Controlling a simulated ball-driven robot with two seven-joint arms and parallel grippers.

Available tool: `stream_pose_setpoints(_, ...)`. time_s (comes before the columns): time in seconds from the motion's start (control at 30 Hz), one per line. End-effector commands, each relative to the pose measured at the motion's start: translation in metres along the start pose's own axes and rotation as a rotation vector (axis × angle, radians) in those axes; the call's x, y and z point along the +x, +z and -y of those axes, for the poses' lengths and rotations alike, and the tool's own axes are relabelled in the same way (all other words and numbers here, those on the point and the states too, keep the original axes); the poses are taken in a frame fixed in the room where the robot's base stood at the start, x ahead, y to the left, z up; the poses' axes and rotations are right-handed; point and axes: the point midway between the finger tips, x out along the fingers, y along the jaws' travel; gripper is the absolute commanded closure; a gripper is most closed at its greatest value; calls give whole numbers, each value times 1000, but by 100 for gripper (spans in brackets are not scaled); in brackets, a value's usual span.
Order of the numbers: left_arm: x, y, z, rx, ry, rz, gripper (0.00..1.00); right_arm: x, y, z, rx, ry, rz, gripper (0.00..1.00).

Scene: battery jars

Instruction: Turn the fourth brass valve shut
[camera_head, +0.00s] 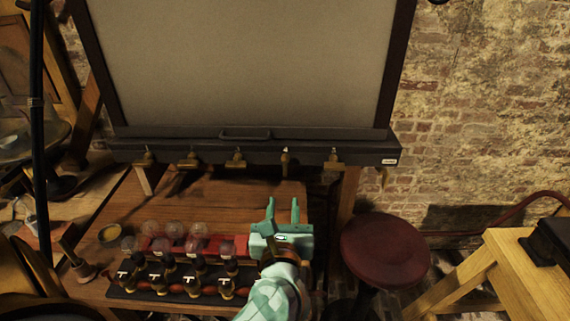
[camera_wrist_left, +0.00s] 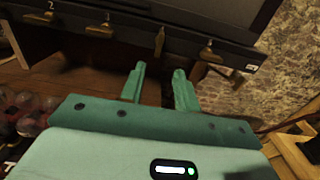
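A row of brass valves runs along the dark rail under the large grey panel. The fourth brass valve (camera_head: 285,156) has its handle pointing up and down, unlike its neighbours, whose handles lie crosswise. It also shows in the left wrist view (camera_wrist_left: 159,40), just beyond my fingertips. My left gripper (camera_head: 283,204) is mint green, open and empty, below and in front of that valve and apart from it. Its two parallel fingers show in the wrist view (camera_wrist_left: 160,72), pointing toward the rail. My right gripper is not in view.
The third valve (camera_head: 239,158) and fifth valve (camera_head: 333,158) flank the fourth. Glass jars (camera_head: 174,231) and a black rack of dark bottles (camera_head: 178,293) stand on the wooden table left of my gripper. A red stool (camera_head: 385,250) stands at right.

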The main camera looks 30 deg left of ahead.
Motion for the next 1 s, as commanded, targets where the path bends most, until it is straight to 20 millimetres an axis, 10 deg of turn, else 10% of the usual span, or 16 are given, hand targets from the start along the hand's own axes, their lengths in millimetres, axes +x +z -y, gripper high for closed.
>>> stream_pose_setpoints(0.5, 119, 1, 0, 3, 0, 3, 68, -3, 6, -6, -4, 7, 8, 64)
stream_pose_setpoints(1.0, 135, 0, 0, 2, 0, 1, 77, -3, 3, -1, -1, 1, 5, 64)
